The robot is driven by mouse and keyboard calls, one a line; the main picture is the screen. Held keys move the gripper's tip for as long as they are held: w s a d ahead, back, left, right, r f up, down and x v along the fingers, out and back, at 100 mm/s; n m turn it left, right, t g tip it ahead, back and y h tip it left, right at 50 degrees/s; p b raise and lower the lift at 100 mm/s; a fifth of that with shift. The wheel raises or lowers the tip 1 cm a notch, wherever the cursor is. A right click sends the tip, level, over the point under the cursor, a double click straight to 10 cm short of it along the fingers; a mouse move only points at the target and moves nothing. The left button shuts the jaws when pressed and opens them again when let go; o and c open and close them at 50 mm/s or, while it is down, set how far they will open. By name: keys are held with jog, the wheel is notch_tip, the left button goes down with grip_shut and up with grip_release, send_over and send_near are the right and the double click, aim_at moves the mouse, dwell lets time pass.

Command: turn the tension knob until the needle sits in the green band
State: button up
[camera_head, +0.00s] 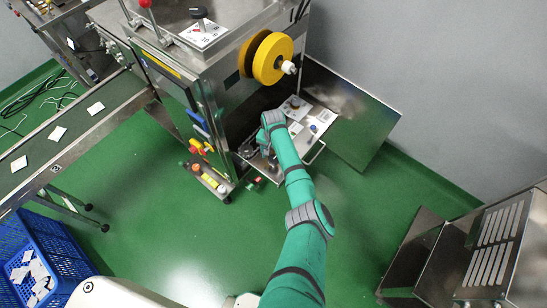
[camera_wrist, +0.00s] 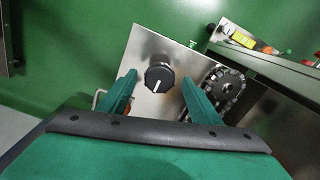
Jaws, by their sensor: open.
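The black round knob (camera_wrist: 159,76) with a white pointer line stands on a bare metal plate (camera_wrist: 146,47) in the wrist view. The line points down and slightly left in that picture. My gripper (camera_wrist: 158,82) is open, with one green finger on each side of the knob in the picture. I cannot tell whether either finger touches it. In the head view my gripper (camera_head: 262,150) is over the low metal shelf at the machine's side, and my arm hides part of that shelf. I cannot make out a needle or green band in either view.
A chain on a sprocket (camera_wrist: 225,90) is close to the right finger. The yellow reel (camera_head: 272,58) juts from the machine above the shelf. A conveyor (camera_head: 75,135) is at left; green floor (camera_head: 150,250) is clear below.

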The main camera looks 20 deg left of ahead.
jog(key=shift+f, duration=0.55)
jog(key=c, duration=1)
jog(key=shift+c, duration=0.2)
jog(key=shift+n, duration=0.3)
jog(key=n, duration=0.5)
jog(key=shift+d, duration=0.1)
jog(key=n, duration=0.6)
